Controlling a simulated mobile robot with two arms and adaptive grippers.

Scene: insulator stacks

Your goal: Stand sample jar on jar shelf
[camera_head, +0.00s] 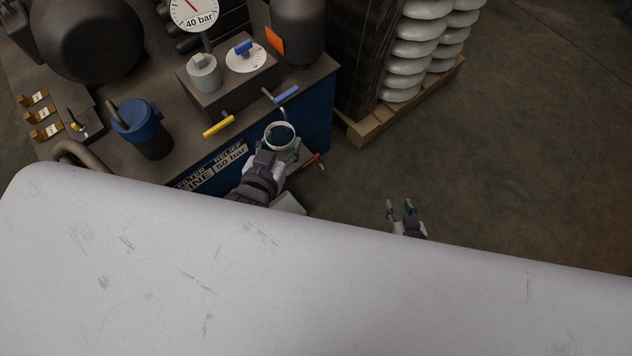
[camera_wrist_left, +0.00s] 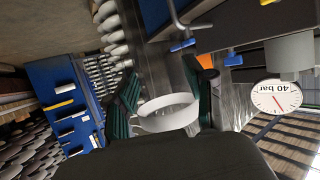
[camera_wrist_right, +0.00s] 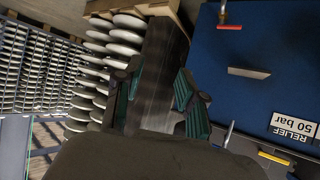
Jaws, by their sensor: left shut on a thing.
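The sample jar (camera_head: 279,138) is a round pale vessel with a white rim and a dark inside, in the head view. My left gripper (camera_head: 279,152) is shut on it, in front of the bench's blue front. In the left wrist view the jar (camera_wrist_left: 168,113) shows as a white ring between the fingers. My right gripper (camera_head: 402,208) is open and empty over the floor. A pale plate on the blue panel in the right wrist view (camera_wrist_right: 248,72) may be the jar shelf; I cannot tell for certain. A pale surface (camera_head: 290,203) shows partly below my left gripper.
The bench top carries a blue-lidded canister (camera_head: 143,128), a block with a dial (camera_head: 246,58), and yellow (camera_head: 218,126) and blue (camera_head: 287,94) handles. A red handle (camera_head: 312,160) juts near my left gripper. Insulator stacks (camera_head: 418,45) stand on a pallet (camera_head: 405,105). Floor at right is clear.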

